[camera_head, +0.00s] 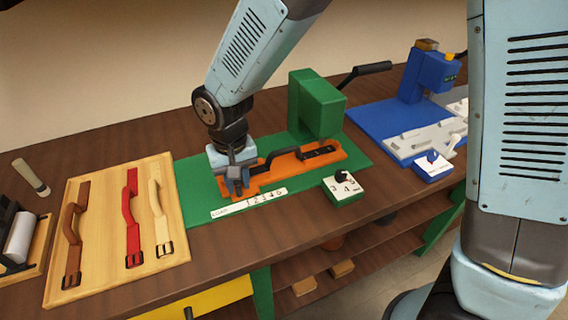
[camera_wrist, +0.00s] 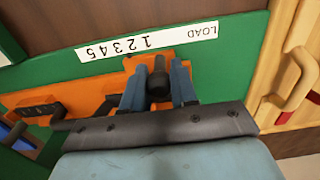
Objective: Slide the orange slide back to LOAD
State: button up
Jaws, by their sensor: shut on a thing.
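The orange slide (camera_head: 282,173) lies on the green base of the green machine (camera_head: 316,105). A white scale strip (camera_head: 248,203) with LOAD at its left end and numbers to the right runs along its front. My gripper (camera_head: 237,183) is at the slide's left end. In the wrist view my gripper (camera_wrist: 158,92) is shut on the slide's dark upright knob (camera_wrist: 158,72), one finger on each side. There the slide's end (camera_wrist: 182,72) is beside the stretch between 1 and LOAD. A black strap (camera_head: 284,154) lies along the slide, its right part near the green head.
A wooden board (camera_head: 90,268) with brown, red and cream straps is to the left. A green dial box (camera_head: 344,188) stands at the front right. A blue machine (camera_head: 425,75) with a grey plate is further right. The scale strip is uncovered.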

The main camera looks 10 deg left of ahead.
jog(key=shift+s+a, duration=0.1)
jog(key=shift+a, duration=0.05)
jog(key=shift+s+a, duration=0.7)
jog(key=shift+a, duration=0.3)
jog(key=shift+s+a, duration=0.65)
jog(key=shift+a, duration=0.4)
jog(key=shift+s+a, duration=0.7)
jog(key=shift+a, duration=0.3)
jog(key=shift+s+a, duration=0.7)
jog(key=shift+a, duration=0.25)
jog(key=shift+o, duration=1.3)
jog(key=shift+s+a, duration=0.2)
jog(key=shift+a, duration=0.1)
jog(key=shift+o, duration=0.2)
jog(key=o, duration=0.5)
jog(key=shift+r, duration=0.1)
